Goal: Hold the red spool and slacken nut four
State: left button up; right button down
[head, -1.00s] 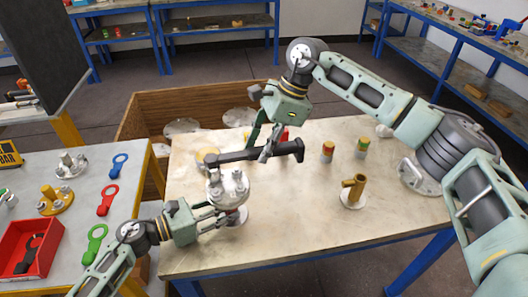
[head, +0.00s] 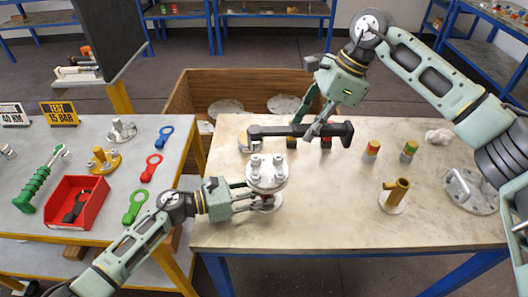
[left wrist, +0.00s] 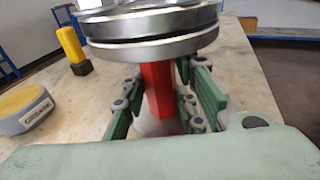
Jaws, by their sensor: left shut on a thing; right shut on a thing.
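The red spool (left wrist: 157,88) stands upright under a round metal flange (head: 267,175) with several bolts and nuts on top. My left gripper (head: 247,198) is shut around the spool's red neck, just below the flange. In the left wrist view its fingers lie on both sides of the neck. My right gripper (head: 316,124) is shut on the shaft of a long dark wrench (head: 285,131), held about level above the table. The wrench's left end is above or behind the flange's far nuts; I cannot tell whether it touches one. The nut numbers cannot be read.
A brass stub fitting (head: 394,193) and two banded cylinders (head: 371,151) stand to the right on the worktable. A grease tin (left wrist: 24,110) sits behind the flange. The left table holds a red tray (head: 77,204) and coloured spanners (head: 151,167). The worktable's front right is clear.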

pick_arm(q)
jog(key=o, duration=1.1)
jog(key=v, duration=1.2)
